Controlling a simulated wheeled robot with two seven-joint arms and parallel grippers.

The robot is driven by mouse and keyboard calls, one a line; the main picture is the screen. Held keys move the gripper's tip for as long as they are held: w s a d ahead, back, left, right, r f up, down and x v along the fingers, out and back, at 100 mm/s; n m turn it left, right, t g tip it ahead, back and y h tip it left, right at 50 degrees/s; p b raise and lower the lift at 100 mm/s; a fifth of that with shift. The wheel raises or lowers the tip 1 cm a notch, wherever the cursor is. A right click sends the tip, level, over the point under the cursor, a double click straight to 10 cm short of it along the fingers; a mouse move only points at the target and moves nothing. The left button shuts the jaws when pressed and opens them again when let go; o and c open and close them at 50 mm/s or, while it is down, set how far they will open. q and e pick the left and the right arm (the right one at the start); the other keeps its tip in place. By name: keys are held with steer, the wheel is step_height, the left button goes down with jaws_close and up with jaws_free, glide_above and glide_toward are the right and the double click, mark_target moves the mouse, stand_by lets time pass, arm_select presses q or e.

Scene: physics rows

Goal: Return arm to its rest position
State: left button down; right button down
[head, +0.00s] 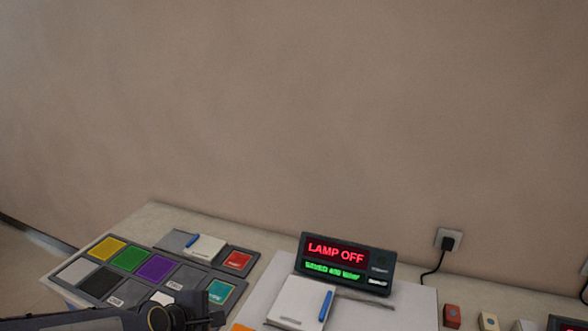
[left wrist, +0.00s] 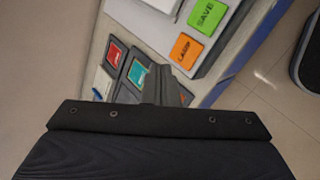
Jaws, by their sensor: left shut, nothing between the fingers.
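My left arm comes in along the bottom left edge of the head view, low over the front of the table. Its gripper (head: 214,318) is at the bottom edge, near the dark panel of coloured tiles, and is mostly cut off there. In the left wrist view the dark gripper (left wrist: 155,92) fills the bottom, shut and holding nothing. Beyond it are a green SAVE button (left wrist: 207,16), an orange LAMP button (left wrist: 186,51), a red tile (left wrist: 115,53) and a teal tile (left wrist: 137,71). My right gripper is in neither view.
A display (head: 335,254) reads LAMP OFF in red, with a green line below. A white pad (head: 297,300) with a blue pen lies before it. The tile panel (head: 178,290) lies left. A plugged wall socket (head: 449,240) and small blocks (head: 452,314) are right.

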arm_select(q)
steer(key=s+a+r+m+g, duration=0.1)
steer(key=s+r+m, duration=0.1)
steer(key=s+m, duration=0.6)
steer(key=s+a+r+m+g, duration=0.1)
steer(key=s+a+r+m, duration=0.1)
steer(key=s+m, duration=0.6)
steer(key=s+r, duration=0.1)
steer(key=s, duration=0.3)
steer(key=shift+s+a, duration=0.2)
steer(key=shift+s, duration=0.15)
